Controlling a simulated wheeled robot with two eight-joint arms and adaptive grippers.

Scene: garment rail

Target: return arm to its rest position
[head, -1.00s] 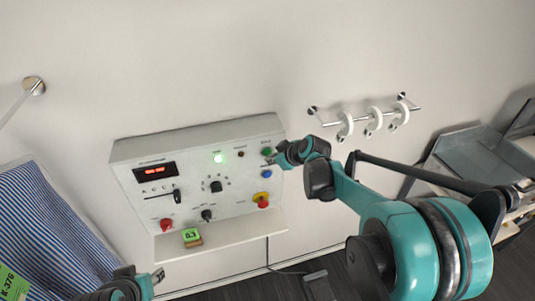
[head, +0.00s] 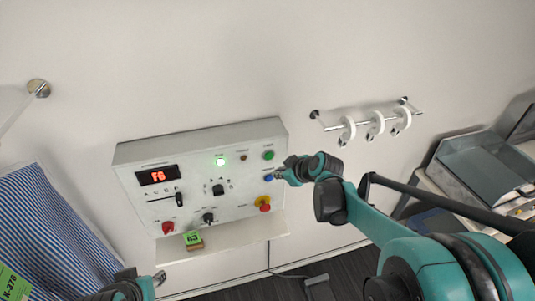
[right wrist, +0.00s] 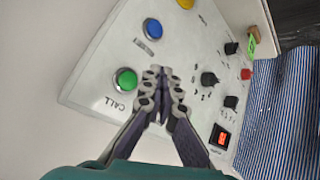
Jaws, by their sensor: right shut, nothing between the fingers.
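My right gripper (head: 283,174) is shut and empty, in front of the right edge of a white control panel (head: 135,152). In the right wrist view its closed fingers (right wrist: 161,92) point at the panel face, and contact cannot be told. The green CALL button (right wrist: 125,79) is to the left of the fingers and the blue button (right wrist: 153,28) is above them. In the head view the green button (head: 268,155) is clear of the gripper.
A rail with white rings (head: 376,123) is on the wall to the right. Blue striped cloth (head: 45,220) hangs at left. A grey tray (head: 485,165) stands at right.

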